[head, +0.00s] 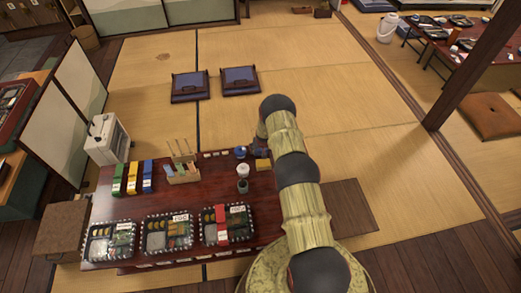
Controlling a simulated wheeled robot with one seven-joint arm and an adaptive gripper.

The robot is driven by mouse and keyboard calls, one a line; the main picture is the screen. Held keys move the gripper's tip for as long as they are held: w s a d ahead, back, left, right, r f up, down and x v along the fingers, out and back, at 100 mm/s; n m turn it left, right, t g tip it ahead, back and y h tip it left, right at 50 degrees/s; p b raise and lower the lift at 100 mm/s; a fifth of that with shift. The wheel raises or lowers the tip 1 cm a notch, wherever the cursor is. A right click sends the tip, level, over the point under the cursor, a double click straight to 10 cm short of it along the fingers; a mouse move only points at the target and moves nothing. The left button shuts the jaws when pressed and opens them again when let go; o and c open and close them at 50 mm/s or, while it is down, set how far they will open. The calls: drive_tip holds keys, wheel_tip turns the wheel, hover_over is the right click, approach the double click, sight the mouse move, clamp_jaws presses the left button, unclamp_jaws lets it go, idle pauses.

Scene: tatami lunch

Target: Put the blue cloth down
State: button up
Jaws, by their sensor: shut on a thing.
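My gripper (260,146) is small and partly hidden behind my arm, over the far right part of the dark red low table. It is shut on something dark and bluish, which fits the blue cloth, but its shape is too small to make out. A folded blue strip (147,176) lies on the table at the left, beside a yellow strip (132,178) and a green strip (117,180).
Two more lunch boxes, middle (150,243) and left (92,253), line the table's near edge. A wooden holder (183,179), a blue-and-white cup (240,153), a grey cup (243,186) and a yellow block (263,164) stand farther back. Bare tabletop (205,192) shows mid-table.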

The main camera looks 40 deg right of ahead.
drive_tip(key=shift+s+f, duration=0.1)
drive_tip(key=shift+f, duration=0.2)
drive_tip(key=o, duration=1.2)
drive_tip(key=shift+f, duration=0.15)
drive_tip(key=shift+c, duration=0.2)
drive_tip(key=shift+o, duration=0.2)
